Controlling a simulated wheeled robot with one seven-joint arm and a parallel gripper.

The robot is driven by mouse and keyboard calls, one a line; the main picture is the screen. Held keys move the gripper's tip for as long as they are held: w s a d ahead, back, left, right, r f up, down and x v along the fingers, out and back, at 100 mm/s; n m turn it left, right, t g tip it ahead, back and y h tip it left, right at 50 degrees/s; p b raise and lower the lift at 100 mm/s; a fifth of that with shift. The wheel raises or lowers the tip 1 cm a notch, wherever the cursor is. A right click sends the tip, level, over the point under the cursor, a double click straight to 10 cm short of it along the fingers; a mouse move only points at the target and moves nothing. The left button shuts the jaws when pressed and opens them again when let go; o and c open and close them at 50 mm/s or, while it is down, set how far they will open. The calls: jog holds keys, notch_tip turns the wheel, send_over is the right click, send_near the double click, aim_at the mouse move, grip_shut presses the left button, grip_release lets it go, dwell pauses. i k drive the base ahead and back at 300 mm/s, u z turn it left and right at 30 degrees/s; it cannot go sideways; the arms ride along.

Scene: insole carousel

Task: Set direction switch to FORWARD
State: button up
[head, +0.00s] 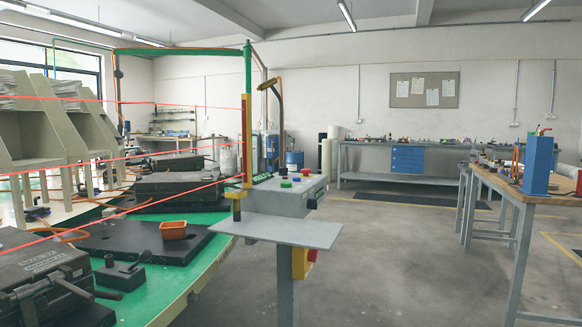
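A grey control console (272,199) stands on a post at the centre of the head view. Its sloped top carries a green button (286,184), a blue button (296,179) and a red button (305,172). A small dark display with green characters (262,177) sits at its back left. The direction switch cannot be made out at this size, nor can its setting or any FORWARD label. My gripper is not in view.
A grey shelf (276,231) juts out below the console, with a yellow-and-red switch box (301,263) under it. Red beams cross the green carousel table (150,290) at left. A wooden workbench (535,190) stands at right. The floor between is clear.

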aim_at(283, 172)
jog(key=z, duration=0.85)
jog(key=i, duration=0.9)
jog(key=u, duration=1.75)
